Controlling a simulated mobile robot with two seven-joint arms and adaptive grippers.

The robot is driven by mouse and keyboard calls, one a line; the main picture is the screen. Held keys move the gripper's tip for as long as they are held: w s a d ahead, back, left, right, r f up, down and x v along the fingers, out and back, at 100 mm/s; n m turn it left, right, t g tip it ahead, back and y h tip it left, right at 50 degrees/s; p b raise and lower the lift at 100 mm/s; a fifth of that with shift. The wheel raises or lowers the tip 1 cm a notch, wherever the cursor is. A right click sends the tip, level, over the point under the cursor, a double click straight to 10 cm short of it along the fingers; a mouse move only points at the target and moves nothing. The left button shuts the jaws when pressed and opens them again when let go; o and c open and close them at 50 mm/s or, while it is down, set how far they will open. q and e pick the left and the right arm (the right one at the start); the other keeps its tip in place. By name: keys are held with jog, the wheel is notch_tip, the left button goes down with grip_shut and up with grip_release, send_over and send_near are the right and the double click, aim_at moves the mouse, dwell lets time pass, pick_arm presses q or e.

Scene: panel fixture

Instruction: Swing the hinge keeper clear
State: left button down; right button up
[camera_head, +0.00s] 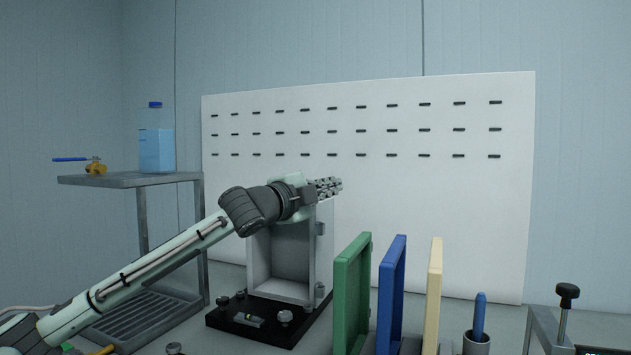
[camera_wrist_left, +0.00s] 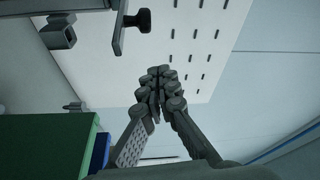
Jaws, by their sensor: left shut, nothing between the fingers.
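A light grey open-fronted box fixture (camera_head: 283,262) stands upright on a black base plate (camera_head: 262,316) in the head view. Small dark fittings (camera_head: 320,229) sit on its right side; I cannot tell which part is the hinge keeper. My left gripper (camera_head: 336,186) is at the top right of the fixture, fingers pointing right. Its wrist covers part of the fixture's top edge. In the left wrist view the fingers (camera_wrist_left: 157,76) meet at the tips, with nothing between them. My right gripper is not in view.
Green (camera_head: 353,290), blue (camera_head: 391,290) and cream (camera_head: 434,295) panels stand upright right of the fixture. Beyond them are a cup with a blue pen (camera_head: 479,318) and a black-knobbed clamp (camera_head: 567,293). A shelf (camera_head: 135,180) with a bottle (camera_head: 156,145) is left. A slotted white board (camera_head: 430,210) stands behind.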

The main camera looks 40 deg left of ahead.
pick_arm(q)
jog(key=a, duration=0.1)
jog(key=a+f, duration=0.1)
jog(key=a, duration=0.1)
jog(key=shift+s+a+b, duration=0.2)
jog(key=shift+a+b, duration=0.1)
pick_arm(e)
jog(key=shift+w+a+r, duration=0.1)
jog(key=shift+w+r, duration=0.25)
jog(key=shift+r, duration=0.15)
